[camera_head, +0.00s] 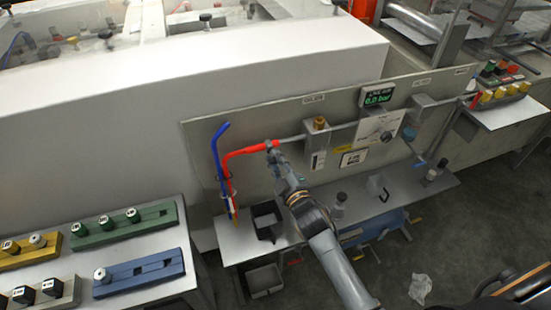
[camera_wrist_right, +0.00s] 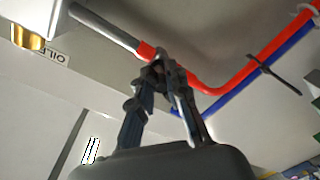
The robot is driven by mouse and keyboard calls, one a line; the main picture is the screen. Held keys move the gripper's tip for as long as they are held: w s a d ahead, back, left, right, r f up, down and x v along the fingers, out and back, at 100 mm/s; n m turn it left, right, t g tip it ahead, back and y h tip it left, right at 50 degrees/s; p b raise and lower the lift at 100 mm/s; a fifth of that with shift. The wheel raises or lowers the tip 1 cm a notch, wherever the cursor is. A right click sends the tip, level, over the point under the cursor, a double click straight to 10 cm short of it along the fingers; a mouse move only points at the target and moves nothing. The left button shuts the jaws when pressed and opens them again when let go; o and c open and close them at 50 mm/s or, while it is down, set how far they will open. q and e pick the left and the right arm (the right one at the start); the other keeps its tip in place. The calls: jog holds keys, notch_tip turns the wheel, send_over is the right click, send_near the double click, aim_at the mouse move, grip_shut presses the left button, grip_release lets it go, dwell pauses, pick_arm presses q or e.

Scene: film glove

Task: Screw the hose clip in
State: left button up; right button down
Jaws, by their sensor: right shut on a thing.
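A red hose (camera_head: 240,154) runs along the upright panel and bends down at its left. Its right end meets a grey pipe (camera_head: 290,140); in the right wrist view the hose (camera_wrist_right: 240,85) also meets the pipe (camera_wrist_right: 105,28). My right gripper (camera_head: 272,149) is at this hose end. In the right wrist view its fingertips (camera_wrist_right: 160,68) are closed on a small dark part against the hose, which looks like the hose clip. The fingers mostly hide it, so its screw cannot be made out. My left gripper is not in view.
A blue hose (camera_head: 217,148) hangs beside the red one. A brass-topped fitting (camera_head: 319,124) and a gauge display (camera_head: 377,97) sit to the right on the panel (camera_head: 200,135). A black bin (camera_head: 267,214) stands on the shelf below. Coloured block trays (camera_head: 125,228) lie at the lower left.

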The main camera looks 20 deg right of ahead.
jog(key=m, duration=0.4)
jog(key=shift+s+f+p, duration=0.1)
jog(key=shift+f+p, duration=0.15)
jog(key=shift+p, duration=0.1)
jog(key=m, duration=0.7)
jog(key=shift+f+m+t, duration=0.1)
jog(key=shift+m+t, duration=0.2)
jog(key=shift+m, duration=0.1)
jog(key=m, duration=0.3)
jog(key=shift+a+m, duration=0.1)
jog(key=shift+m, duration=0.2)
jog(key=m, duration=0.4)
jog(key=shift+f, duration=0.1)
jog(key=m, duration=0.4)
jog(key=shift+m+h+b, duration=0.3)
jog(key=shift+m+b, duration=0.1)
jog(key=m, duration=0.3)
jog(key=shift+m+b, duration=0.3)
jog(key=shift+m, duration=0.1)
jog(key=shift+m+h, duration=0.5)
jog(key=shift+m, duration=1.5)
